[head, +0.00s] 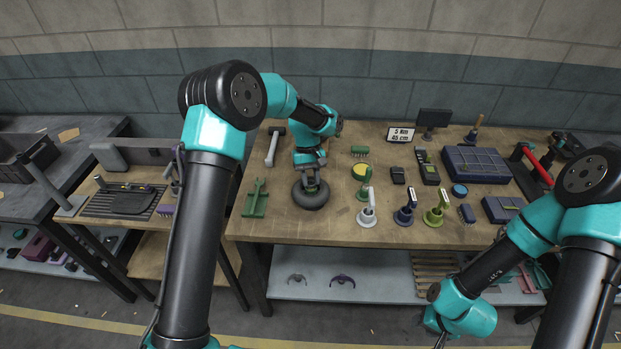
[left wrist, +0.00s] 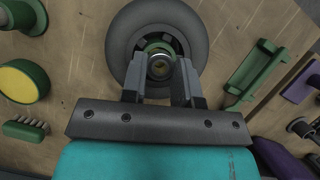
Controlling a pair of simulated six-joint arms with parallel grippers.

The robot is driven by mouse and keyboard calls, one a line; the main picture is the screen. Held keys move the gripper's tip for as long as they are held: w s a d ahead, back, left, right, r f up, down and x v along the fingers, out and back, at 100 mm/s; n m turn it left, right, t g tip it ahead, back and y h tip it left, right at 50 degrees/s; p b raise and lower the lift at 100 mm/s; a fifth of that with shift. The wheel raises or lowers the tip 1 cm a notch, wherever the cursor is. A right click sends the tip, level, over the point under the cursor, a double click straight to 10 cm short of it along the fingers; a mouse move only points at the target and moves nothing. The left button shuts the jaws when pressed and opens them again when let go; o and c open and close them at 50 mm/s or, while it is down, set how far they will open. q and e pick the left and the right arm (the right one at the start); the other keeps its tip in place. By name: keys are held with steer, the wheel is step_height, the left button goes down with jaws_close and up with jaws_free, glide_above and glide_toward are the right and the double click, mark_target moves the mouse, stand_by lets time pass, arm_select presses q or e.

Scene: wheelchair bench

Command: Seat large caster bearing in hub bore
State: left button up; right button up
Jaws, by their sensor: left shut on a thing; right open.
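The dark grey caster wheel (head: 311,203) lies flat on the wooden bench. In the left wrist view the wheel (left wrist: 122,40) surrounds a hub (left wrist: 150,46) with some green inside it. My left gripper (head: 310,180) is directly over the wheel's centre, pointing down. In the left wrist view its two fingers (left wrist: 161,80) are shut on a small ring-shaped metal bearing (left wrist: 161,66), which lines up roughly with the hub's middle. I cannot tell whether the bearing is inside the bore or above it. My right arm shows at the right, but its gripper is out of view.
A green bracket (head: 256,198) lies left of the wheel. A yellow-topped green part (head: 361,172) and small upright caster forks in white (head: 367,208), navy (head: 405,208) and olive (head: 437,208) stand to its right. Boxes and tools fill the bench's right side.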

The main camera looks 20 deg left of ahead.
arm_select(q)
steer(key=shift+f, duration=0.3)
stand_by(0.6)
steer(key=shift+r, duration=0.15)
stand_by(0.4)
stand_by(0.5)
steer(key=o, duration=1)
steer(key=shift+w+r, duration=0.1)
steer(key=shift+r, duration=0.05)
steer(key=v, duration=1.7)
